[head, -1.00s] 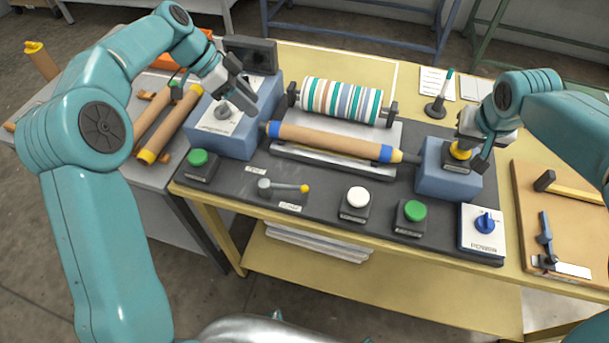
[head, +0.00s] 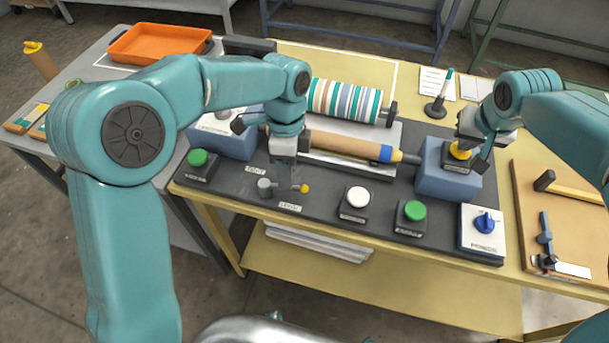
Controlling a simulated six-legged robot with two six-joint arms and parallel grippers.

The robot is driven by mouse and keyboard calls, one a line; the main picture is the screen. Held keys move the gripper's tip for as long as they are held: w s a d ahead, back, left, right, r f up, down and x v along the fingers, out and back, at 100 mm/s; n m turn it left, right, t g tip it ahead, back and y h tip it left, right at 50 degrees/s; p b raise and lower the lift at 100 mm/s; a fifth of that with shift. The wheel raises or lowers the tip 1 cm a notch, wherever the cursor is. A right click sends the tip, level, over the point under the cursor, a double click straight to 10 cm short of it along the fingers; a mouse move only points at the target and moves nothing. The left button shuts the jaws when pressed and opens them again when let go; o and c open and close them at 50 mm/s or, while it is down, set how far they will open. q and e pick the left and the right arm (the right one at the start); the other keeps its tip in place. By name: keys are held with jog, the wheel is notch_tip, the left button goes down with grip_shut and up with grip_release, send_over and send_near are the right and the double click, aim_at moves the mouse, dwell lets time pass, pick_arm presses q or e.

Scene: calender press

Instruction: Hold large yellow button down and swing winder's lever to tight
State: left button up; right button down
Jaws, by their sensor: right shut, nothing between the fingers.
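The winder's lever has a grey pivot (head: 264,187) and a yellow knob (head: 304,188) on the dark panel. It points right, just above the lower label (head: 290,207), which seems to read LOOSE; the other label (head: 255,169) lies behind the pivot. My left gripper (head: 284,182) points down over the lever's arm between pivot and knob, hiding part of it. I cannot tell its opening or whether it touches. The large yellow button (head: 460,149) tops the blue-grey block at right. My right gripper (head: 474,150) is shut at the button, partly covering it; contact is unclear.
A white button (head: 358,196), green buttons (head: 415,210) (head: 197,158) and a blue power knob (head: 485,222) stand around the lever on the panel. The striped roll (head: 343,100) and brown tube (head: 345,143) lie behind. An orange tray (head: 160,43) sits at far left.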

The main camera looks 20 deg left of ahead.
pick_arm(q)
jog(key=shift+s+f, duration=0.15)
jog(key=shift+f, duration=0.55)
jog(key=shift+s+f, duration=0.1)
jog(key=shift+f, duration=0.55)
pick_arm(e)
jog(key=shift+s+f, duration=0.15)
jog(key=shift+f, duration=0.25)
pick_arm(q)
grip_shut()
